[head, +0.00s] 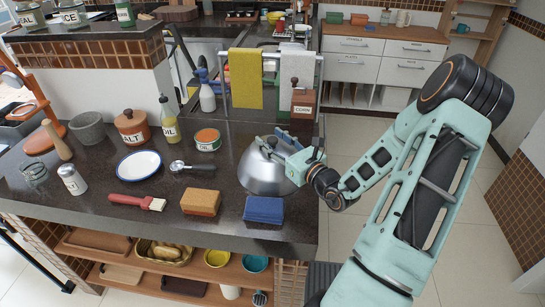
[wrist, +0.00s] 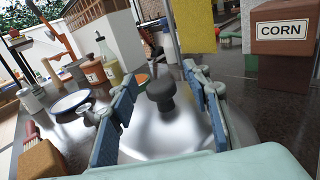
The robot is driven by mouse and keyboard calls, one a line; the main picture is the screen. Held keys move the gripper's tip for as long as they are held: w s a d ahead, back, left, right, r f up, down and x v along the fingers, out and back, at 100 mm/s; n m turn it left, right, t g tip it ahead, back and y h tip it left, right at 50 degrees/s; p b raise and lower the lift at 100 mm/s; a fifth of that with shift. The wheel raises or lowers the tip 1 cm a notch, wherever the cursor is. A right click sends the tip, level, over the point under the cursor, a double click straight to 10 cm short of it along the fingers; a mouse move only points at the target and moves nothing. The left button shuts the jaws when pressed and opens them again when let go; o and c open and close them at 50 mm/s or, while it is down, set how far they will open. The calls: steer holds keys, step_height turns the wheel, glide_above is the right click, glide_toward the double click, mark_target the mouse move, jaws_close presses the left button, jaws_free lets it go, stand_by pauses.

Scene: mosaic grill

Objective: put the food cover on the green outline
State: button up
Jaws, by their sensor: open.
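The food cover (head: 262,178) is a shiny metal dome with a dark knob, standing on the dark counter near its right end. In the wrist view the dome (wrist: 165,135) fills the lower middle, and its black knob (wrist: 160,95) stands between my two fingers. My gripper (head: 283,155) is at the top of the cover. In the wrist view my gripper (wrist: 165,100) is open, with a blue pad on each side of the knob and gaps between. I see no green outline in either view; it may be hidden.
A blue sponge block (head: 264,209) and an orange-brown block (head: 201,202) lie in front of the cover. A corn box (head: 303,102) and a towel rack with a yellow towel (head: 246,79) stand behind. A ladle (head: 190,167) and a plate (head: 139,164) lie left.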

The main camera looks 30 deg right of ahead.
jaws_close()
steer(key=shift+r, duration=0.15)
stand_by(0.5)
